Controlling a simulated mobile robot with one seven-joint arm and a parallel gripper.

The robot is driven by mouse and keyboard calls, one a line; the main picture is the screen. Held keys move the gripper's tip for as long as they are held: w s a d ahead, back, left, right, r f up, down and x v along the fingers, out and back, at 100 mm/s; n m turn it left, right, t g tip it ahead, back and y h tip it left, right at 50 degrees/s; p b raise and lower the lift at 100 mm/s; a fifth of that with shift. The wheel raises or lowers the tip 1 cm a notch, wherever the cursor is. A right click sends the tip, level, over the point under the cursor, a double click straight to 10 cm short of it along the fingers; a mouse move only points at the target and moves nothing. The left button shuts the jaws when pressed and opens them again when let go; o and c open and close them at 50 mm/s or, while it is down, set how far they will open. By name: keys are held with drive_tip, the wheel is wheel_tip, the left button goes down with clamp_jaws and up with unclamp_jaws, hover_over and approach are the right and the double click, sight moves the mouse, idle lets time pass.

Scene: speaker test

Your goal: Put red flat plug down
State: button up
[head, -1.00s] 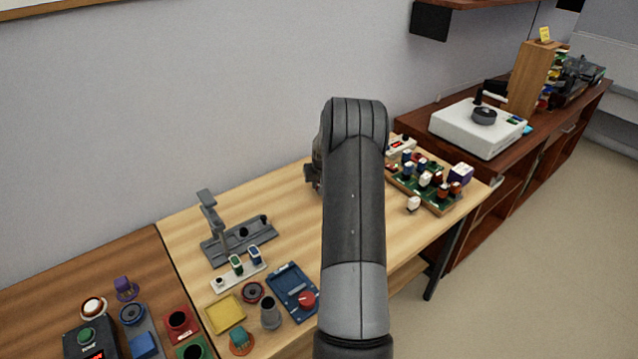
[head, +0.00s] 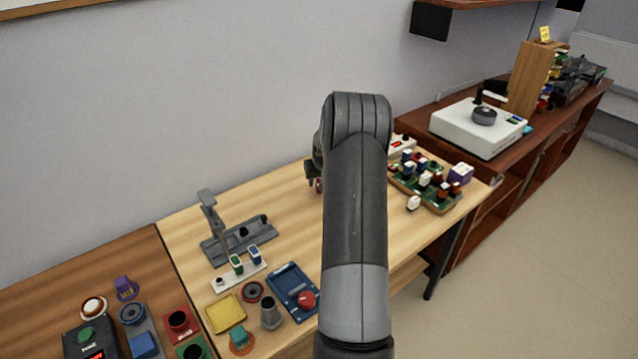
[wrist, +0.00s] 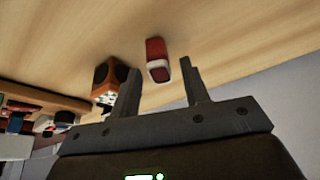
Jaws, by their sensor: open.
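The red flat plug (wrist: 157,60), red with a white band, rests on the light wooden table in the wrist view. It shows between and just beyond the fingertips of my gripper (wrist: 161,72), with bare table around it. The gripper is open, with a gap on both sides of the plug and nothing held. In the head view my arm hides most of the gripper (head: 312,178). A small red patch, likely the plug, shows just under it.
An orange-brown box with dark round spots (wrist: 112,76) stands left of the plug in the wrist view. A green tray (head: 440,206) with several plugs is at the table's right. A grey stand (head: 238,244) is on the left, with bare table between.

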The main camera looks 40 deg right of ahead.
drive_tip(key=v, duration=0.9)
drive_tip(key=s+a+r+n, duration=0.1)
drive_tip(key=s+a+r, duration=0.4)
drive_tip(key=a+r, duration=0.55)
drive_tip(key=s+a+r+n, duration=0.1)
drive_tip(key=s+a+r, duration=0.45)
drive_tip(key=a, duration=0.75)
drive_tip(key=s+a+r+n+y, duration=0.1)
drive_tip(key=s+a, duration=0.6)
drive_tip(key=s, duration=0.4)
drive_tip(key=s+a+r+n+t, duration=0.1)
drive_tip(key=s+a, duration=0.7)
drive_tip(key=s, duration=0.3)
drive_tip(key=shift+a+r+n+y, duration=0.3)
drive_tip(key=shift+r+y, duration=0.05)
drive_tip(key=shift+y, duration=0.05)
drive_tip(key=shift+o, duration=0.5)
